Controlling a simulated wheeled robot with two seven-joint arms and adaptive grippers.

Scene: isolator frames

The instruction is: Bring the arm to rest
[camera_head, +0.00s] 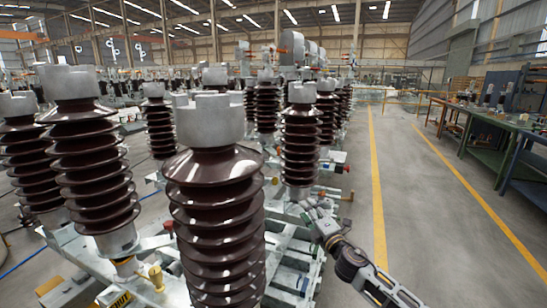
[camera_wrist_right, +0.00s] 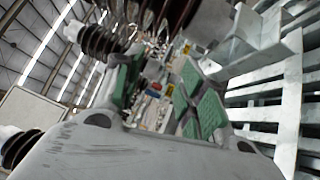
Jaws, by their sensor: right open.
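My right arm comes in from the lower right of the head view. Its gripper (camera_head: 314,212) is beside the pale steel frame (camera_head: 290,252), just right of the big front insulator; I cannot tell whether it touches the frame. In the right wrist view the gripper (camera_wrist_right: 160,88) shows two green-padded fingers spread apart, with nothing between them. My left arm and gripper do not show.
A large brown ribbed insulator (camera_head: 215,220) with a grey cap stands close in front. Another insulator (camera_head: 300,140) stands behind the right gripper. More insulators fill the left. The grey floor (camera_head: 400,180) between yellow lines is clear. A green workbench (camera_head: 490,140) stands at the right.

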